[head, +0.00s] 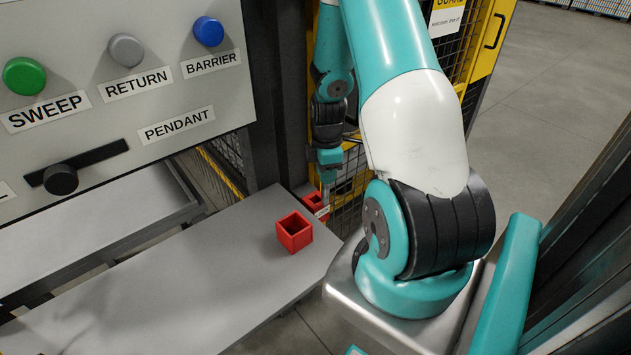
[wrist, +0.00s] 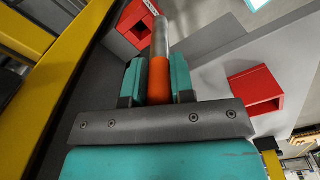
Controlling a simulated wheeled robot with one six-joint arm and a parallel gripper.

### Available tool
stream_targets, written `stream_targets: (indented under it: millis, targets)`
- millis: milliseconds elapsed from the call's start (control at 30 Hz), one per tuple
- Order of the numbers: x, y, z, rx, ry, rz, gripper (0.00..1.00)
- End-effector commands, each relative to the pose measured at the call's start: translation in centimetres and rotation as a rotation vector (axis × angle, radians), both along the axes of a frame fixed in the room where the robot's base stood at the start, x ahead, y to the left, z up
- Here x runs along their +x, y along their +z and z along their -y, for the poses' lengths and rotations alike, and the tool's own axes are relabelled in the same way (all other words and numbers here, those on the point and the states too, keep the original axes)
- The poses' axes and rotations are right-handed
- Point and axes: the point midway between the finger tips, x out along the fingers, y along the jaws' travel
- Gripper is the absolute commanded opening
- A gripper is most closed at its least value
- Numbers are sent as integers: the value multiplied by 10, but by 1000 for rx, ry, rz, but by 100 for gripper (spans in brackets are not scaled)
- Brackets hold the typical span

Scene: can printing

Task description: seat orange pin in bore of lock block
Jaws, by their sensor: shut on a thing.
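My gripper (wrist: 158,82) is shut on the orange pin (wrist: 159,75), gripping its orange part. The pin's silver shaft (wrist: 161,38) sticks out beyond the fingertips. A red block with a pale label (wrist: 135,25), which looks like the lock block, is just left of the shaft's far end in the wrist view. In the head view my gripper (head: 328,178) points down at this red block (head: 315,202) by the dark post. The pin is too small to make out clearly there.
An open-topped red box (head: 294,232) stands on the grey table (head: 225,265), and shows at right in the wrist view (wrist: 256,91). A button panel (head: 110,75) hangs at the left. A dark post (head: 275,100) and yellow-framed mesh guard (head: 485,45) stand close to my arm.

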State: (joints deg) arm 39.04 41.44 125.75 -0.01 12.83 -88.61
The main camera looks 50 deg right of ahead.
Motion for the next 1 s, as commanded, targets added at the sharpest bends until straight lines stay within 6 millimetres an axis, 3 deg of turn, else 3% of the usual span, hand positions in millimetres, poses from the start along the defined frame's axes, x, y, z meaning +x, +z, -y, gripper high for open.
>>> stream_targets:
  millis: [200,700,1000]
  targets:
    - [43,0,10,1,0,-1,0]
    - [39,-64,9,2,-1,-2,0]
    - [40,-70,10,-1,-1,1,0]
